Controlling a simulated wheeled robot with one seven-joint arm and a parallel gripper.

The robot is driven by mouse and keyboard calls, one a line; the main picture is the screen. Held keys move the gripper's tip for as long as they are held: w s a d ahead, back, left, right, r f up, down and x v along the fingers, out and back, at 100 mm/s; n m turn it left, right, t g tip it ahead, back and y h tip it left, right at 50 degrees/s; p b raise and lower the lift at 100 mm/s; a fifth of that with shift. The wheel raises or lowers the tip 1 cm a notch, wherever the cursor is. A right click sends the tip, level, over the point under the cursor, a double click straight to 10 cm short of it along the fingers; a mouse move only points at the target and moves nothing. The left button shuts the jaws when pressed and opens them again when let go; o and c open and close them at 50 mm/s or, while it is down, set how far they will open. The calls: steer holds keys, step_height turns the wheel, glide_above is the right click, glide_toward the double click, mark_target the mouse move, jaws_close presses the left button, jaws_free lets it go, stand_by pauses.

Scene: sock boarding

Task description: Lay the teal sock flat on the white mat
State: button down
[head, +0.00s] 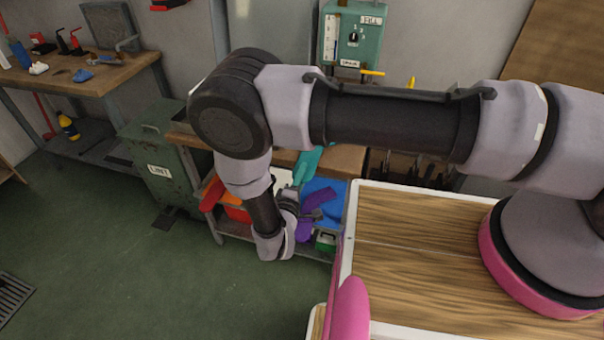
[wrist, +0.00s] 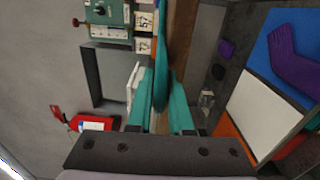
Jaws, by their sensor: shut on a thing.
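The teal sock (wrist: 164,50) shows in the wrist view as a narrow teal strip between the fingers of my gripper (wrist: 161,88), which is shut on it. It extends away from the fingertips, off the surface. In the head view teal (head: 309,162) shows just beyond my wrist; I cannot separate sock from fingers there. The white mat (wrist: 262,112) lies to the right of the gripper in the wrist view, apart from the sock. In the head view only a part of the white mat (head: 282,177) shows, the rest hidden behind my wrist.
A blue mat (wrist: 303,45) with a purple sock (wrist: 292,62) on it lies beside the white mat. A green control box (head: 352,35) and a red extinguisher (wrist: 92,123) are near the wall.

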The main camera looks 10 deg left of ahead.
steer(key=shift+r, duration=2.5)
